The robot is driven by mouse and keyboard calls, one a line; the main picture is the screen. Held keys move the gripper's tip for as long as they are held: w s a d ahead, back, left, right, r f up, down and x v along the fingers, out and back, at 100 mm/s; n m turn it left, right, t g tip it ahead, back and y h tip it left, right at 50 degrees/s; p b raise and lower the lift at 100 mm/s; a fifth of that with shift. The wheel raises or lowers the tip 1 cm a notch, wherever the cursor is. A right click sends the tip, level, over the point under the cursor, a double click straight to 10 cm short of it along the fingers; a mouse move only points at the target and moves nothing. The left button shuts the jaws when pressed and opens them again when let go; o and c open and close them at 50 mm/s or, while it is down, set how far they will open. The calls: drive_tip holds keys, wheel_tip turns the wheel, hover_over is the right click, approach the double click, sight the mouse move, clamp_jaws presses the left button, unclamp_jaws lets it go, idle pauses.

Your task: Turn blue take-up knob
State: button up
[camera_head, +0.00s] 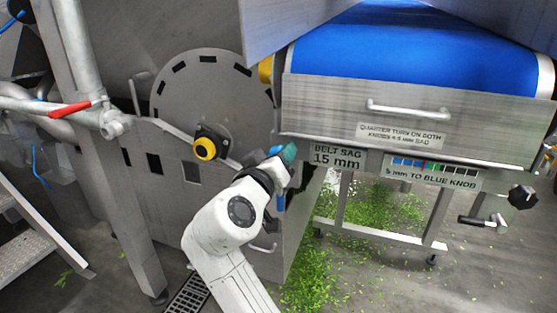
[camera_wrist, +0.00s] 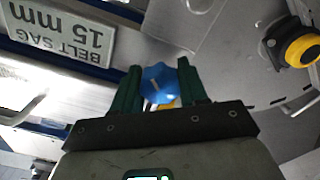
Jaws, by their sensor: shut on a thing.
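The blue take-up knob (camera_wrist: 158,80) is a lobed knob with a pale mark on its face. In the wrist view it sits between the two dark green fingers of my gripper (camera_wrist: 161,88), which is shut on it. In the head view my gripper (camera_head: 286,156) reaches the machine just left of the belt sag sign, and only a bit of the blue knob (camera_head: 276,150) shows beside the green fingers. The belt sag sign (camera_head: 338,155) reads 15 mm. The gauge plate (camera_head: 432,171) reads "5 mm to blue knob".
A red-handled valve (camera_head: 70,110) is at far left. A black star knob (camera_head: 523,197) and crank stand at right. The blue belt (camera_head: 410,42) runs above a steel drawer front. Green scraps litter the floor.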

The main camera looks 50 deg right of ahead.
drive_tip(key=shift+f, duration=0.25)
drive_tip(key=o, duration=1.1)
drive_tip(key=shift+r, duration=0.15)
drive_tip(key=shift+c, duration=0.2)
drive_tip(key=p+v, duration=0.2)
drive_tip(key=v, duration=0.8)
drive_tip(key=shift+a, duration=0.4)
drive_tip(key=shift+s, duration=0.15)
